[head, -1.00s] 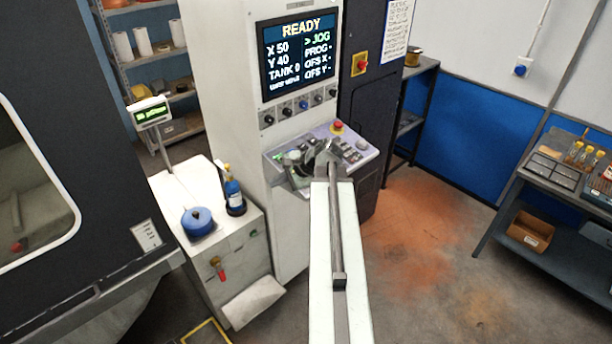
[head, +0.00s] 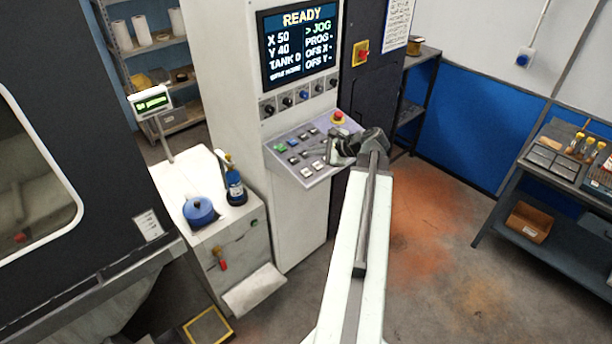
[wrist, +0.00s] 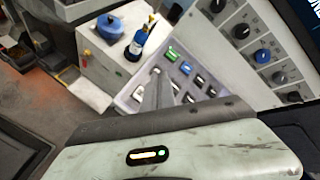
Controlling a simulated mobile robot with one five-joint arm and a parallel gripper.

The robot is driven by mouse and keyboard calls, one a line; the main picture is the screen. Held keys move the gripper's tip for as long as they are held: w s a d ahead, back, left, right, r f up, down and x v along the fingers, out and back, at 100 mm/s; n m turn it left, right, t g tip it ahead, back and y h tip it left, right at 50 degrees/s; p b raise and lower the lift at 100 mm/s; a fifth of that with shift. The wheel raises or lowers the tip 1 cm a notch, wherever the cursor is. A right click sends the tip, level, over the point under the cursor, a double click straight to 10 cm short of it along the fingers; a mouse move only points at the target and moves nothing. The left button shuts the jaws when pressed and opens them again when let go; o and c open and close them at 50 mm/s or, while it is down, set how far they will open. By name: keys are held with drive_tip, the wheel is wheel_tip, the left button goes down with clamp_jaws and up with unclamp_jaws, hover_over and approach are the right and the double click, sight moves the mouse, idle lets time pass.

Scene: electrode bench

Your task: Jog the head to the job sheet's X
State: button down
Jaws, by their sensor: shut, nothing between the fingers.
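The control panel (head: 312,170) is a sloped grey shelf with a green button (head: 281,147), several dark and white keys, and a red stop button (head: 338,117) at its back right. The screen (head: 298,45) above reads READY, X 50, Y 40, with the mark beside JOG. The job sheet (head: 397,24) hangs on the dark cabinet, its text too small to read. My gripper (head: 328,155) is shut and empty over the right part of the panel. In the wrist view its fingers (wrist: 155,88) point toward the keys, near the green button (wrist: 172,54) and a blue one (wrist: 185,68). I cannot tell whether they touch.
A row of knobs (head: 303,97) sits under the screen. A white cabinet (head: 235,235) with a blue round container (head: 199,211) and a blue bottle (head: 234,185) stands left of the panel. A bench (head: 550,185) stands at the right. Floor between is clear.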

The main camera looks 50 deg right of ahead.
drive_tip(key=f+b, duration=0.2)
drive_tip(key=w+f+b, duration=0.1)
drive_tip(key=f+b, duration=0.1)
drive_tip(key=f, duration=0.1)
drive_tip(key=f+b, duration=0.2)
drive_tip(key=shift+w+f, duration=0.15)
drive_tip(key=shift+w, duration=0.15)
drive_tip(key=shift+b, duration=0.3)
idle(1.3)
drive_tip(key=shift+f+b, duration=0.3)
drive_tip(key=shift+f, duration=0.05)
drive_tip(key=shift+w+f+b, duration=0.1)
drive_tip(key=shift+f+b, duration=0.3)
idle(0.4)
drive_tip(key=shift+r, duration=0.1)
drive_tip(key=shift+r+p, duration=0.75)
drive_tip(key=shift+p, duration=0.1)
drive_tip(key=r+p, duration=0.2)
drive_tip(key=s+r+p, duration=0.1)
drive_tip(key=r+p, duration=0.2)
drive_tip(key=shift+s, duration=0.15)
